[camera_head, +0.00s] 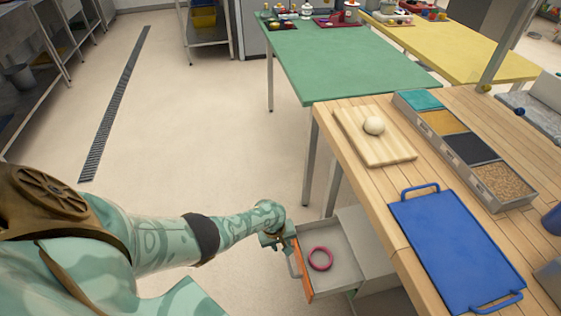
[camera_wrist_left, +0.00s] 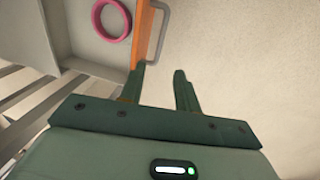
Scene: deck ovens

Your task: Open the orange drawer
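The orange drawer (camera_head: 304,268) is pulled out from under the wooden counter, with its grey inside open to view. Its orange front also shows in the left wrist view (camera_wrist_left: 149,32), with a metal bar handle (camera_wrist_left: 163,28). A pink ring (camera_head: 320,259) lies in the drawer; it also shows in the left wrist view (camera_wrist_left: 111,20). My left gripper (camera_head: 284,242) is at the drawer front. In the left wrist view its two fingers (camera_wrist_left: 160,72) are apart with nothing between them, and the handle's near end is close to the fingertips. My right gripper is not in view.
The wooden counter (camera_head: 374,187) above the drawer holds a blue tray (camera_head: 455,250), a cutting board (camera_head: 384,150) with a dough ball (camera_head: 374,125), and a row of ingredient bins (camera_head: 468,147). A green table (camera_head: 345,65) stands behind. The floor to the left is clear.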

